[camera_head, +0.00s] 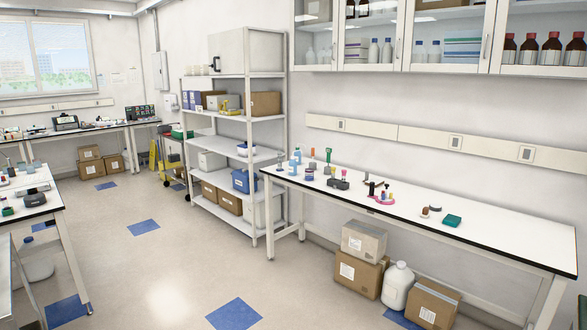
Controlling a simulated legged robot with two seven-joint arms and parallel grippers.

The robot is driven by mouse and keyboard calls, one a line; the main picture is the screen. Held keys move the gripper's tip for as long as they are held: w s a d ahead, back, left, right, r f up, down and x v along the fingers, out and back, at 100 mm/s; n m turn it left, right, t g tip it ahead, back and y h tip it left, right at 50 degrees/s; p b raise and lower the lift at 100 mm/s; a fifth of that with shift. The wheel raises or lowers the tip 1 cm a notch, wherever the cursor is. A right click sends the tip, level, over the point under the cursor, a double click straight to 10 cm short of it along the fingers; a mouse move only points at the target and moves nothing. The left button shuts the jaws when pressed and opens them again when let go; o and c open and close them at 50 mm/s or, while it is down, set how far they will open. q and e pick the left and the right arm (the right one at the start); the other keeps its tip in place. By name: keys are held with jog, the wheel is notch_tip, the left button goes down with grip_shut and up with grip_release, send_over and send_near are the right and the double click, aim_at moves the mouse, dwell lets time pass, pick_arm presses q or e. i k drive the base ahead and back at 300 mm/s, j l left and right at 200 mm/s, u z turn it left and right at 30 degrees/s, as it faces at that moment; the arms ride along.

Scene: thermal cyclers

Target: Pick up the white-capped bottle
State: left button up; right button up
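A large white jug-like bottle (397,289) with a whitish cap stands upright on the floor under the right-hand bench, between cardboard boxes. A small brown item with some white on it (425,211) sits on the bench top; it is too small to tell whether it is a white-capped bottle. White bottles (373,50) also stand behind the glass of the wall cabinet. Which one the task means cannot be told. Neither of my grippers is in view.
Boxes (360,272) (433,303) flank the jug. A shelf rack (233,150) stands further back. The middle floor is clear.

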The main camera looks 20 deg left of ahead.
aim_at(292, 163)
jog(key=i+j+u, duration=0.3)
jog(key=i, duration=0.4)
jog(key=i+j+u, duration=0.25)
jog(key=i, duration=0.5)
jog(key=i+u, duration=0.3)
jog(key=i, duration=0.5)
jog(key=i+j+z, duration=0.15)
jog(key=i+z, duration=0.25)
jog(key=i, duration=0.25)
jog(key=i+j+z, duration=0.35)
jog(key=i, duration=0.25)
jog(key=i+j+z, duration=0.55)
jog(key=i+j, duration=0.4)
jog(key=i+j+z, duration=0.15)
jog(key=i+j, duration=0.35)
